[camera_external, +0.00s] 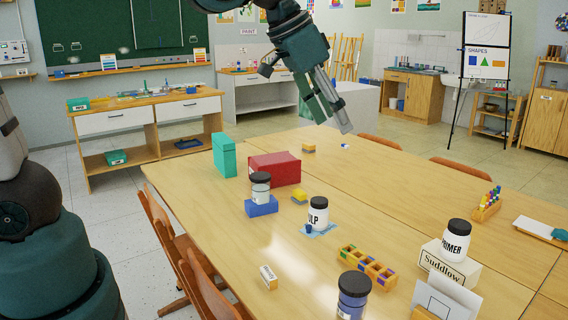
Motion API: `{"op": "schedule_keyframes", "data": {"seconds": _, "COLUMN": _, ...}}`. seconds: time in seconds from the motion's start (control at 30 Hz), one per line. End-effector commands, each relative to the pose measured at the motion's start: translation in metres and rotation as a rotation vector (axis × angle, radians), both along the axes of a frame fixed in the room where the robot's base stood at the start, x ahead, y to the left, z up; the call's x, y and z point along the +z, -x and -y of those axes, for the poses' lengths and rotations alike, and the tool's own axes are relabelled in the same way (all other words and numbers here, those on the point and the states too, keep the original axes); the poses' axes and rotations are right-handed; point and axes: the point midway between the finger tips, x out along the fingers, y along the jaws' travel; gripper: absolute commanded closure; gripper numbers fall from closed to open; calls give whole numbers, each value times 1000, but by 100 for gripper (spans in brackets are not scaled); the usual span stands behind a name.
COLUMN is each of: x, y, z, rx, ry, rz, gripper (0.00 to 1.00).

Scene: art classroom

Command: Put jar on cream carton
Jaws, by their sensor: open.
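A cream carton (436,267) lettered "Suddlow" lies at the right of the table. A white jar (456,241) with a black lid, lettered "PRIMER", stands upright on it. Another white jar (318,215), its label partly reading "ULP", stands mid-table on a small blue patch. A clear jar (261,189) with a dark lid stands on a blue block (262,207). A blue jar (353,297) with a black lid is at the front edge of the picture. My gripper (334,121) is open and empty, high above the far part of the table, apart from all jars.
A red box (275,169) and a green box (224,155) stand at the left. A compartment tray (367,268), a white card (446,299) and a marker holder (486,208) are around the carton. Chairs line the table. The right-centre table top is fairly clear.

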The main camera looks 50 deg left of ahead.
Motion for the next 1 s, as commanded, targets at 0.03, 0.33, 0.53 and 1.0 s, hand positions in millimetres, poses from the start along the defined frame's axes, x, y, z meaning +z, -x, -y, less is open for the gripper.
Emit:
{"op": "schedule_keyframes", "data": {"seconds": 0.03, "x": 2, "y": 11, "z": -6, "rx": 14, "ry": 2, "rz": 3, "gripper": 46}}
{"op": "schedule_keyframes", "data": {"seconds": 0.33, "x": 9, "y": 63, "z": -35, "rx": 94, "ry": 14, "rz": 27, "gripper": 46}}
{"op": "schedule_keyframes", "data": {"seconds": 0.53, "x": 9, "y": 97, "z": -51, "rx": 147, "ry": 22, "rz": 43, "gripper": 46}}
{"op": "schedule_keyframes", "data": {"seconds": 1.0, "x": -4, "y": 172, "z": -85, "rx": 266, "ry": 42, "rz": 83, "gripper": 46}}
